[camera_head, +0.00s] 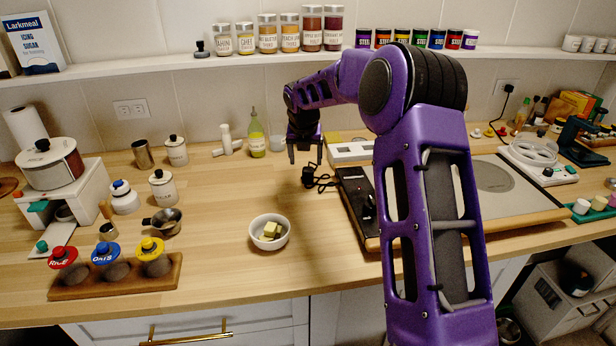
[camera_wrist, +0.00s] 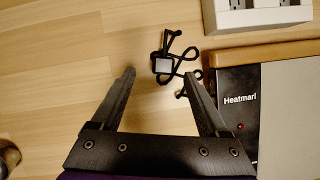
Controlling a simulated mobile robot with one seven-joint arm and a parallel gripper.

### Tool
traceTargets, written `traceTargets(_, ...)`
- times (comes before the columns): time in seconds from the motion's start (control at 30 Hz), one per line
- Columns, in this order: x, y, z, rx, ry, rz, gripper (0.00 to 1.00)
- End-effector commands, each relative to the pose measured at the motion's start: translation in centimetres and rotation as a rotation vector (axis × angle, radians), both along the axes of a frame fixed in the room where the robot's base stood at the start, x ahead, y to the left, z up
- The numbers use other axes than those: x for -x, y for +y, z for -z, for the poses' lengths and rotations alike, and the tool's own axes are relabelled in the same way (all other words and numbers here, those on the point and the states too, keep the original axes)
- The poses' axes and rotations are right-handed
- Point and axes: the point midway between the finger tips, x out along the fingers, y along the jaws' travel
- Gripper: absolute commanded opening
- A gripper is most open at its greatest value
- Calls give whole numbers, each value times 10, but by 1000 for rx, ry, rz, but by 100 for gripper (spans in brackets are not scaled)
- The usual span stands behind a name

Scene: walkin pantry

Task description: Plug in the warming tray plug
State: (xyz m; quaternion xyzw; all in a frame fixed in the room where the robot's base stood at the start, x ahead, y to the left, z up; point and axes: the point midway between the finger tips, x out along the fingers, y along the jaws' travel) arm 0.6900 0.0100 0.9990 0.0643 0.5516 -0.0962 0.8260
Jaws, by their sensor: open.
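The black plug (camera_head: 308,178) stands on the wooden counter with its looped black cord beside the warming tray (camera_head: 362,208). In the wrist view the plug (camera_wrist: 163,66) shows a pale top face, with the cord looping around and to the right of it. The tray's dark panel (camera_wrist: 238,95) has a small red light and lies to the right. My gripper (camera_head: 306,160) is open and empty above the plug. In the wrist view my fingertips (camera_wrist: 159,75) point at the plug, one on each side in the picture, apparently without touching it. A wall outlet (camera_head: 131,110) with empty sockets is at the back left.
A white box-like unit (camera_head: 350,151) stands behind the tray. A white bowl (camera_head: 269,232) with yellow chunks sits at the front. An oil bottle (camera_head: 256,136) and a canister (camera_head: 176,150) stand near the wall. A second outlet (camera_head: 507,87) at right holds a black plug.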

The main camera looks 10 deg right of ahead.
Motion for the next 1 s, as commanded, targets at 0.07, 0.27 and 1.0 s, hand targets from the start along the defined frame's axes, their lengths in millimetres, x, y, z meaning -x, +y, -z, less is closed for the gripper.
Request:
traceTargets(0.07,-3,-4,12,0,2,0,78)
traceTargets(0.27,-13,-8,38,0,1,0,78)
traceTargets(1.0,-14,-9,39,0,0,0,0)
